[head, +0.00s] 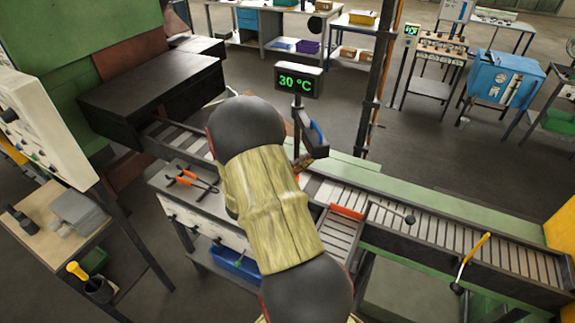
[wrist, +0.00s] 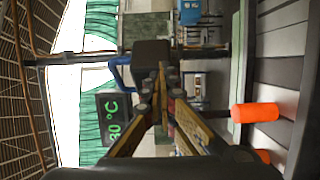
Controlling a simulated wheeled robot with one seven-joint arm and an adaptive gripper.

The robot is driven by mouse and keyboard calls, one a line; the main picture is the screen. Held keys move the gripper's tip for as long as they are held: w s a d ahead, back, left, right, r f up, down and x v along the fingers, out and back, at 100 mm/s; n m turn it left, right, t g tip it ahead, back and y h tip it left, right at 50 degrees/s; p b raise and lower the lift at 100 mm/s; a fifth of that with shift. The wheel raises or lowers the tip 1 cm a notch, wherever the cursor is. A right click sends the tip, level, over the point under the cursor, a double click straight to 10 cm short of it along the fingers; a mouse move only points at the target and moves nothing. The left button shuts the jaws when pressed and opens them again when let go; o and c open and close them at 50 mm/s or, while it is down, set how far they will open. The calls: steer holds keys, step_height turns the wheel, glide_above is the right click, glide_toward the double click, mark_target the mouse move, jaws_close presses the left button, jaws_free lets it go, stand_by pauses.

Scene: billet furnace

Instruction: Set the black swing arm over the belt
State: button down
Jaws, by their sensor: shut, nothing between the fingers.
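The black swing arm (head: 312,152) stands beside the belt near the temperature display, partly hidden by my arm in the head view. A blue handle-like part (head: 318,132) is close to it. In the wrist view a dark block (wrist: 152,53), which looks like part of the swing arm, lies just beyond my fingertips; I cannot tell whether they touch it. My gripper (wrist: 164,75) is shut and empty. The belt (head: 450,236) is a grey slatted track running from the dark furnace box to the lower right.
The temperature display (head: 298,81) reads 30 °C and is close to my gripper in the wrist view (wrist: 114,119). An orange cylinder (wrist: 255,113) is by the belt. A yellow-handled lever (head: 472,258) and orange-handled tongs (head: 190,180) are nearby. Open floor lies behind the belt.

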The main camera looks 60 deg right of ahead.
mark_target(316, 157)
steer(key=shift+s+d+b, duration=0.3)
steer(key=shift+s+d, duration=0.15)
steer(key=shift+s, duration=0.2)
steer(key=shift+s+d+b, duration=0.25)
steer(key=shift+s+d, duration=0.15)
steer(key=shift+s, duration=0.25)
